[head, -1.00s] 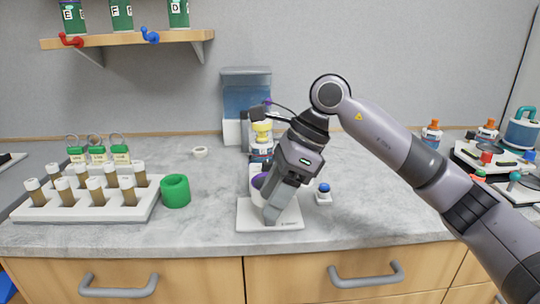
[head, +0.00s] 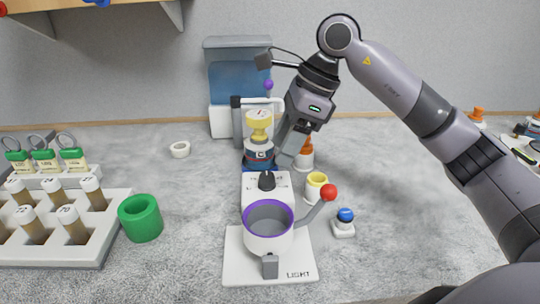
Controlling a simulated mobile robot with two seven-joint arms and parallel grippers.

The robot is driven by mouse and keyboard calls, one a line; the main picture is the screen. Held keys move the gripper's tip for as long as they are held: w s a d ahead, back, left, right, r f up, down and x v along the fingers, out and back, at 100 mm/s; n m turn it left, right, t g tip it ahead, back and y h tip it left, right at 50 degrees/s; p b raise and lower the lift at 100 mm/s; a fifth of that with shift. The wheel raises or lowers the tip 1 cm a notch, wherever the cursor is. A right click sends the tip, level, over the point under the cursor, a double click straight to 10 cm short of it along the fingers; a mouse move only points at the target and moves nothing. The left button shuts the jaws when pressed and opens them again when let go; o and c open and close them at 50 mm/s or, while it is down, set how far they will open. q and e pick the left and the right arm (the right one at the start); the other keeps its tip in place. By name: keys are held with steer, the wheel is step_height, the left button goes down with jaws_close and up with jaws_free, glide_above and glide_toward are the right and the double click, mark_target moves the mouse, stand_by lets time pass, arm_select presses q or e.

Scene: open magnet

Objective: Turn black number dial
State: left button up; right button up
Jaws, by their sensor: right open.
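The black number dial (head: 267,181) sits on top of the back part of a white device (head: 234,262) with a base marked "LIGHT". Small marks lie around the dial but are too small to read. The device has a purple-rimmed cup (head: 268,234) in front and a lever with a red ball (head: 329,192) on its right. My right gripper (head: 287,158) is open, pointing down, behind and slightly right of the dial, and apart from it. Nothing shows between its fingers. My left gripper is not in view.
An orange-capped bottle (head: 304,157) and a yellow cup (head: 316,184) are to the right. A blue button (head: 345,216) stands front right. A green ring (head: 140,218) and vial rack (head: 100,240) are left.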

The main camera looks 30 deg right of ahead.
mark_target(268, 175)
steer(key=shift+w+f, duration=0.25)
steer(key=shift+w, duration=0.05)
steer(key=x, duration=0.6)
steer(key=shift+a+f, duration=0.15)
steer(key=shift+f, duration=0.1)
steer(key=c, duration=1.1)
